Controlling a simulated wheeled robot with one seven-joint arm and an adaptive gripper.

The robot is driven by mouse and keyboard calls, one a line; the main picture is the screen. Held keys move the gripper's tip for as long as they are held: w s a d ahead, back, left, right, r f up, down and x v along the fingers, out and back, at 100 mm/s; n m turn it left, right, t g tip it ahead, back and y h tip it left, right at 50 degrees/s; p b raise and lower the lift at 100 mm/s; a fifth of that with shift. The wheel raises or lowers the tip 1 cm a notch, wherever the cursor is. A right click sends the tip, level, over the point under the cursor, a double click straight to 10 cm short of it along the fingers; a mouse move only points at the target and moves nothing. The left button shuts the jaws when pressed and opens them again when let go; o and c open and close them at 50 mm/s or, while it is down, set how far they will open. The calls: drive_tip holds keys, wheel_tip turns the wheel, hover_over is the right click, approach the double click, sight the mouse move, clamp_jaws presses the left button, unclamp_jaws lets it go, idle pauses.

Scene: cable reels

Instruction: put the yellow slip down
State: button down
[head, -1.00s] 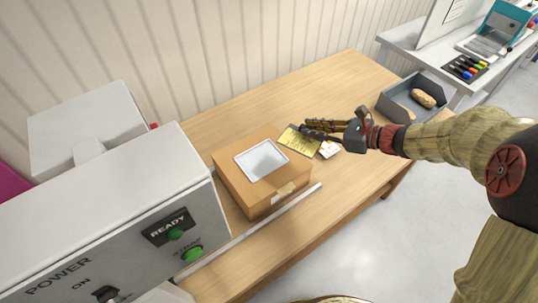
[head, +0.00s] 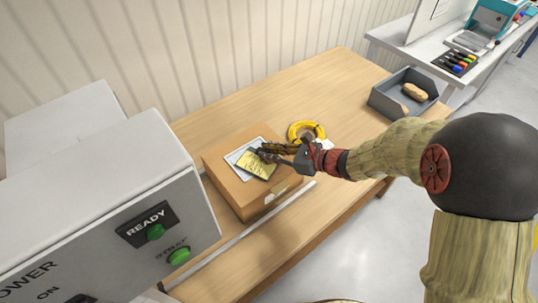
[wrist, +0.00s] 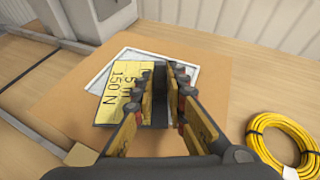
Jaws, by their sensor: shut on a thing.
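The yellow slip (head: 254,167), printed with dark text, is in my gripper (head: 264,152) over the cardboard box (head: 243,201). In the wrist view the slip (wrist: 118,92) reads "5 m" and "150 N", and the fingers of my gripper (wrist: 166,78) are shut on its right edge. A white-framed grey panel (head: 235,155) on the box top lies under the slip and is partly covered by it. It also shows in the wrist view (wrist: 124,58). I cannot tell whether the slip touches the panel.
A coil of yellow cable (head: 293,130) lies on the wooden table (head: 335,82) right of the box. A grey bin (head: 386,104) with brown items stands at the far right end. A grey machine (head: 115,200) with green buttons is at left. A pale strip (head: 262,226) runs before the box.

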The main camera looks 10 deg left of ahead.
drive_tip(key=shift+f, duration=0.25)
drive_tip(key=shift+f, duration=0.15)
drive_tip(key=c, duration=1.8)
unclamp_jaws()
